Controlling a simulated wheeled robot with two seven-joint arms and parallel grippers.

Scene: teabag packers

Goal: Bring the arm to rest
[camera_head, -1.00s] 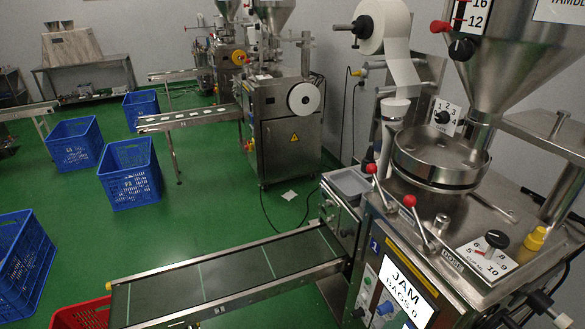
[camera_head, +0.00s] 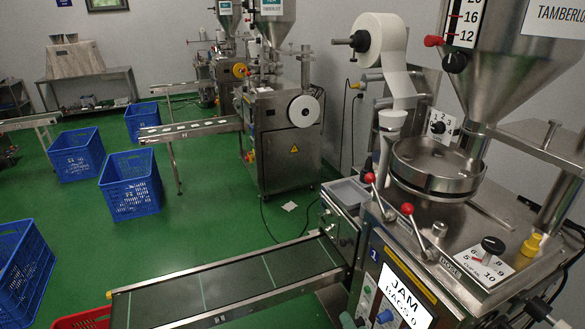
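Neither of my grippers can be made out in the head view, so their opening and any hold are hidden. The nearest teabag packer stands at the right, with a steel hopper (camera_head: 510,60) above a round steel pan (camera_head: 437,165). Its screen (camera_head: 406,297) reads JAM and BAGS 0. Two red-knobbed levers (camera_head: 408,209) stand on its top, near a numbered dial plate (camera_head: 487,262) with a black knob. A white paper roll (camera_head: 380,34) hangs at its back. Its conveyor belt (camera_head: 235,285) runs to the left and looks empty.
Blue crates (camera_head: 130,190) stand on the green floor (camera_head: 200,235) at the left. A red crate (camera_head: 85,320) sits at the conveyor's outer end. More packers (camera_head: 285,140) stand behind, one with teabags on its conveyor (camera_head: 190,130). Floor between the near conveyor and the crates is mostly clear.

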